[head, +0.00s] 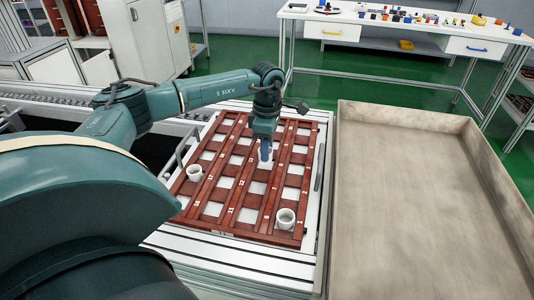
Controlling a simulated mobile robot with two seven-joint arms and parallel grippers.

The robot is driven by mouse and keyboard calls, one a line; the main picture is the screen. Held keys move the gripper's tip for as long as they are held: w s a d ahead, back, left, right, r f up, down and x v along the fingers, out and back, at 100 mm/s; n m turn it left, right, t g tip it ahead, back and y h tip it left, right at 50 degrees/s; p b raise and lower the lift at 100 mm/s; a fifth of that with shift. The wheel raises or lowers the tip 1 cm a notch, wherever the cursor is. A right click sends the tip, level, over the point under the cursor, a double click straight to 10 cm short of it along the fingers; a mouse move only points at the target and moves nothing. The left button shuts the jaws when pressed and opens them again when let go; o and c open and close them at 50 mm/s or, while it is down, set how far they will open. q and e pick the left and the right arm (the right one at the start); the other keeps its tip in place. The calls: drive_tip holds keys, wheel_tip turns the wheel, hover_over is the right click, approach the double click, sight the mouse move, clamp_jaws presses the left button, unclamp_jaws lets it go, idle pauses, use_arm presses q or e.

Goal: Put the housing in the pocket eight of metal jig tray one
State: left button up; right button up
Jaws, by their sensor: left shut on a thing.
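The jig tray (262,234) is a reddish-brown grid with several pale square pockets and small white numbers on its bars. It lies on a white-topped stand in the middle of the head view. My left gripper (266,155) points down over the tray's middle, right of centre, and is shut on a housing. The held housing is mostly hidden by the fingers, and I cannot tell whether it touches the tray. One white cup-like housing (194,173) stands upright at the tray's left edge. Another white housing (285,219) stands at the near right corner. My right gripper is out of view.
A large, empty beige bin (425,190) with raised walls stands right of the tray. A conveyor (60,100) runs behind my left arm. A white workbench (405,25) with small coloured parts stands at the back. A thin grey bar (320,167) lies along the tray's right side.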

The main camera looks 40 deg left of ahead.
use_arm(q)
drive_tip(key=shift+f, duration=1.15)
drive_tip(key=shift+f, duration=0.1)
drive_tip(key=o, duration=0.9)
drive_tip(key=shift+o, duration=0.2)
wheel_tip(320, 180, up, 12)
drive_tip(key=shift+w, duration=0.25)
drive_tip(key=shift+a, duration=0.1)
